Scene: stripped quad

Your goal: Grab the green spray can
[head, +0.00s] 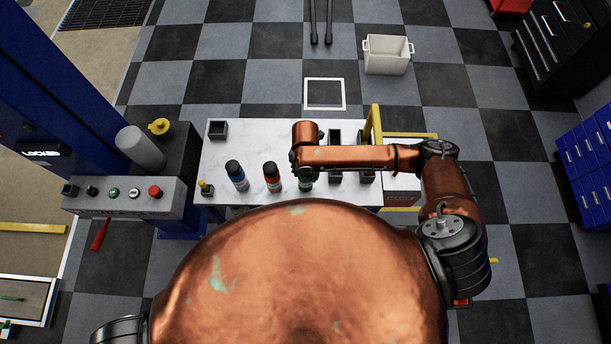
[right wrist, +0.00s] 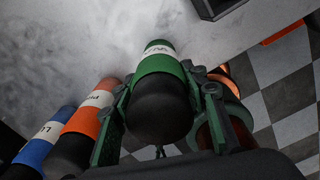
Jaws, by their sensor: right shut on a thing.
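The green spray can (right wrist: 160,68) has a dark cap and a white label band. In the right wrist view it sits upright between the two fingers of my right gripper (right wrist: 162,85), which are shut on its sides. In the head view my right arm reaches in from the right, and the gripper and most of the green can (head: 305,184) are hidden beneath it. I cannot tell whether the can touches the table. My left gripper is out of view.
An orange can (head: 272,178) and a blue can (head: 237,176) stand to the left on the white table (head: 222,152). Small dark open boxes (head: 218,130) are on the table. A yellow post (head: 376,122) rises at right. A white bin (head: 386,60) stands on the floor beyond.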

